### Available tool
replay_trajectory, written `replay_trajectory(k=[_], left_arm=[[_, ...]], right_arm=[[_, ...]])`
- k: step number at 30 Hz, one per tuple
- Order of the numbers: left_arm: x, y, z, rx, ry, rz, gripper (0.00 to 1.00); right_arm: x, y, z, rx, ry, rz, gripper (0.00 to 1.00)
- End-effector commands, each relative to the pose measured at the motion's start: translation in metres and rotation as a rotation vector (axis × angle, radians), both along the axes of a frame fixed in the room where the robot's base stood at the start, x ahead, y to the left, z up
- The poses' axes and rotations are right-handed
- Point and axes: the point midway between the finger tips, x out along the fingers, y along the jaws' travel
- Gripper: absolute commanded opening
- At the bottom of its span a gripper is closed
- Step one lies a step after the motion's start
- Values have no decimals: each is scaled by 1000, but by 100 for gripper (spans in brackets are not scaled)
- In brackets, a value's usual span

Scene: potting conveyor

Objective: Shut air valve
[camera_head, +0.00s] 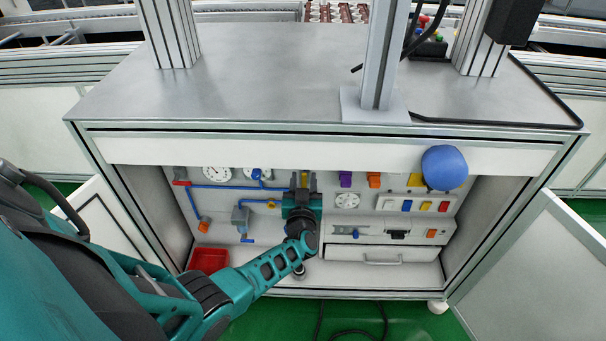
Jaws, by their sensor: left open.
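The panel inside the open cabinet carries a blue air pipe (228,187) running right from a red handle (181,183) to behind my left gripper. My left gripper (304,181) is open in front of the panel, with its fingers toward it. A small yellow part (304,176) shows between the fingers; I cannot tell whether they touch it. Another yellow part (271,204) sits on a lower pipe just left of the gripper. Which part is the air valve is not clear, as the gripper and wrist hide part of the panel. My right gripper is not in view.
A gauge (217,174) and a red bin (208,260) are at left. Coloured switches (407,205), a drawer (380,255) and a blue ball-shaped object (444,167) are at right. The metal tabletop (270,70) overhangs the panel. An open door (535,270) stands at right.

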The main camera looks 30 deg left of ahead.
Motion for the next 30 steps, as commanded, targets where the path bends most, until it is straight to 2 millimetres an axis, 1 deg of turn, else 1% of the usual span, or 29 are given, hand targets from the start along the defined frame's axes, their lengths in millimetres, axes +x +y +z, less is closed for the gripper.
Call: replay_trajectory(k=[15,27,28,30], left_arm=[[2,0,0,0,0,1,41],[2,0,0,0,0,1,2],[2,0,0,0,0,1,0],[2,0,0,0,0,1,0]], right_arm=[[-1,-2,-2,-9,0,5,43],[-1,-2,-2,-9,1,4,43],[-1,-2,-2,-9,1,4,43],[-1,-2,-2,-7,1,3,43]])
